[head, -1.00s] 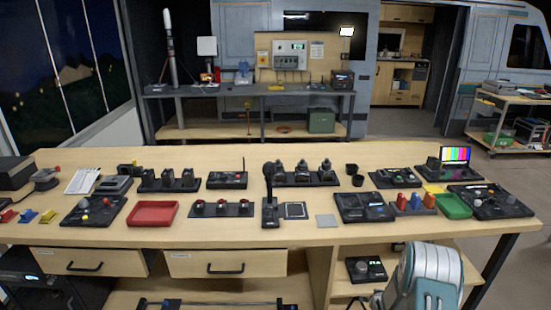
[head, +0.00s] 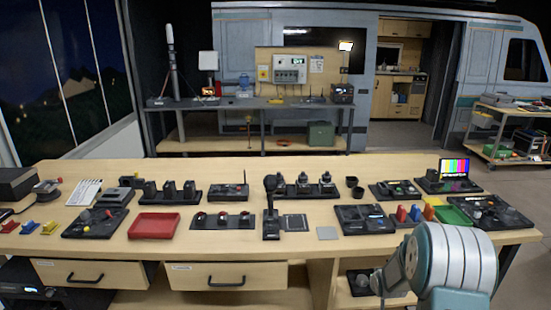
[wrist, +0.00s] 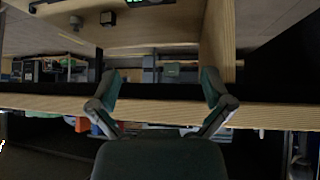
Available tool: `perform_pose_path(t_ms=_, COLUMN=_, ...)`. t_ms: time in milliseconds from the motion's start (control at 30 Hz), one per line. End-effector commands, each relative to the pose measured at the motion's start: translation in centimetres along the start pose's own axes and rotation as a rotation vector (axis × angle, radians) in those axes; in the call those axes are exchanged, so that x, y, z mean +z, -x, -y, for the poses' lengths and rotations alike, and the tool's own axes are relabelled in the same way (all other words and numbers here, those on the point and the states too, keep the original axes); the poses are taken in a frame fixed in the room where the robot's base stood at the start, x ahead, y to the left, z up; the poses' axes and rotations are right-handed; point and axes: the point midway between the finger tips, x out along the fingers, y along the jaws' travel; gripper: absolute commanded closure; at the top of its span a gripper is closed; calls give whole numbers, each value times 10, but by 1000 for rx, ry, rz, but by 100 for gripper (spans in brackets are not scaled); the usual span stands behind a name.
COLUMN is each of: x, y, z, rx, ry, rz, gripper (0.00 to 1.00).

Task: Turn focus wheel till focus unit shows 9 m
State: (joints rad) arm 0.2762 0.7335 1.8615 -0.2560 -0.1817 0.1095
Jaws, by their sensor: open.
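A small black unit with a round knob, which looks like the focus unit (head: 362,284), sits on the shelf under the table's right part in the head view. My arm hides part of it, and its reading is not legible. In the wrist view a dark knob (wrist: 107,19) shows at the top edge, with a bit of green lit display (wrist: 142,2) beside it; the rest is cut off. My gripper (wrist: 160,80) is open and empty, its fingers spread wide before the table's front edge, apart from the knob.
The wooden table (head: 300,245) holds several control units, a red tray (head: 154,226) and a green tray (head: 453,215). A drawer (head: 225,275) is left of the shelf. In the wrist view an upright wooden panel (wrist: 219,40) bounds the shelf space on the right.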

Motion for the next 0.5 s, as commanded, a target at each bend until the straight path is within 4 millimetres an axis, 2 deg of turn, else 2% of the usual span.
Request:
perform_pose_path(t_ms=33, x=-14, y=22, z=5, rx=2, ry=6, rz=-1, gripper=0)
perform_pose_path(t_ms=200, x=-36, y=85, z=17, rx=10, ry=15, rz=25, gripper=0)
perform_pose_path(t_ms=367, x=-47, y=146, z=30, rx=10, ry=22, rz=50, gripper=0)
perform_pose_path(t_ms=500, x=-48, y=198, z=40, rx=6, ry=26, rz=72, gripper=0)
